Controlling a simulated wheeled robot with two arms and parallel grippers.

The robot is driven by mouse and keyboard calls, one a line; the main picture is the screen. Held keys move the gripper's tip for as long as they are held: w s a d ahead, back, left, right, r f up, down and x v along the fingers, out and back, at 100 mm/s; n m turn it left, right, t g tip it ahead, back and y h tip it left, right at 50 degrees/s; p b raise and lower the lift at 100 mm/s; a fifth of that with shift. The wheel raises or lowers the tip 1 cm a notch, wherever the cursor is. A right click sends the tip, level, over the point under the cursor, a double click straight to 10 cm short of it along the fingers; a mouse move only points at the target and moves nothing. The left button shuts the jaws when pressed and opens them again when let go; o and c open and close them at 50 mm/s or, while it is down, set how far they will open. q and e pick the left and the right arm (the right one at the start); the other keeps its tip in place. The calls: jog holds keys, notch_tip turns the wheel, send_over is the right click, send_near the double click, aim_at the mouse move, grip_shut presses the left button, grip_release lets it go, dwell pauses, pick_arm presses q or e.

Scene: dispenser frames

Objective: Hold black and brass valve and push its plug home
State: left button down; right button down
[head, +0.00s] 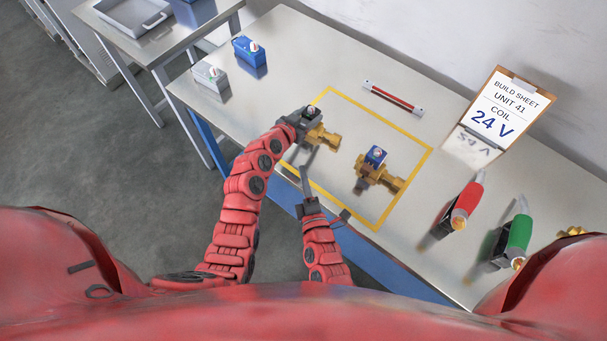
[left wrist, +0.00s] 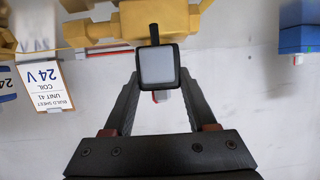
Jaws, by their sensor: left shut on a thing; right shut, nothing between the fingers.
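The black and brass valve (head: 325,137) stands inside the yellow-outlined area of the bench. Its black top block (head: 311,113) is between the fingers of my left gripper (head: 303,119), which is shut on it. In the left wrist view the fingers flank a black block with a pale grey square face (left wrist: 157,67) and a short black pin on it, with brass (left wrist: 130,24) behind. How far in the plug sits, I cannot tell. My right gripper (head: 304,176) is shut and empty, just below the valve in the picture and apart from it.
A blue and brass valve (head: 370,176) stands to the right in the yellow outline (head: 405,186). A red and white strip (head: 393,98) lies behind. Blue (head: 249,51) and grey (head: 210,76) blocks sit left. Red (head: 466,199) and green (head: 519,234) handled tools and a 24 V build sheet (head: 497,115) are right.

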pick_arm(q)
jog(key=shift+c, duration=0.6)
grip_release()
